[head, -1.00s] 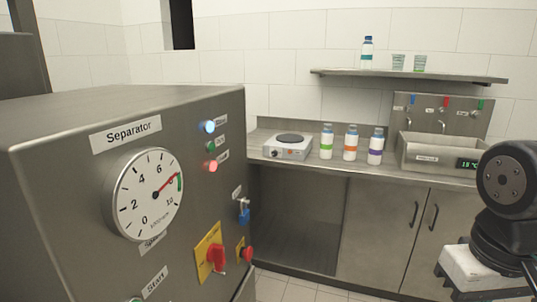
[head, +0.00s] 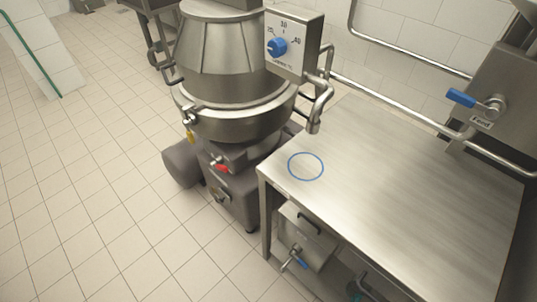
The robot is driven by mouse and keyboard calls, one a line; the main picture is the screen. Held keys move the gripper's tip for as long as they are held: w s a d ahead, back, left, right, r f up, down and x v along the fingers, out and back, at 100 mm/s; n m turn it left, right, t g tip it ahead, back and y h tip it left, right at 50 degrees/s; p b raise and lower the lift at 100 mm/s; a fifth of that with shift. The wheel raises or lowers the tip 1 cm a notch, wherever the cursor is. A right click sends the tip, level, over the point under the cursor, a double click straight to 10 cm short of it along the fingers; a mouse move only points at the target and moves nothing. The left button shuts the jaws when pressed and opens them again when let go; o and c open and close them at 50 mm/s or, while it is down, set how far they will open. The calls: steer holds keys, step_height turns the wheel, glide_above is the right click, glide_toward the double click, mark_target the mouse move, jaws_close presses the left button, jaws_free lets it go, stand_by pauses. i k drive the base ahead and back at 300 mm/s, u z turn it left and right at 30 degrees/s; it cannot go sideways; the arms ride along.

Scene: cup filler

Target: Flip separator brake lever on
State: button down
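The separator (head: 222,60) stands left of centre in the head view, a steel cone-topped bowl on a dark grey base. A small red-handled lever (head: 222,167) sits on the front of the base, just below the bowl. It may be the brake lever; no readable label shows beside it. A yellow tag or padlock-like piece (head: 190,136) hangs at the bowl's lower left rim. My gripper is not in view.
A steel table (head: 400,190) with a blue ring mark (head: 305,166) stands right of the separator. A blue dial box (head: 292,42) and pipes are above its back corner. A blue-handled feed valve (head: 462,98) is at right. Tiled floor (head: 90,190) on the left is clear.

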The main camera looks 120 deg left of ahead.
mark_target(213, 163)
steer(key=u, duration=1)
steer(key=i, duration=0.15)
steer(key=u, duration=2.8)
steer(key=k, duration=0.5)
steer(key=u, duration=1)
steer(key=i, duration=0.65)
steer(key=z, duration=0.15)
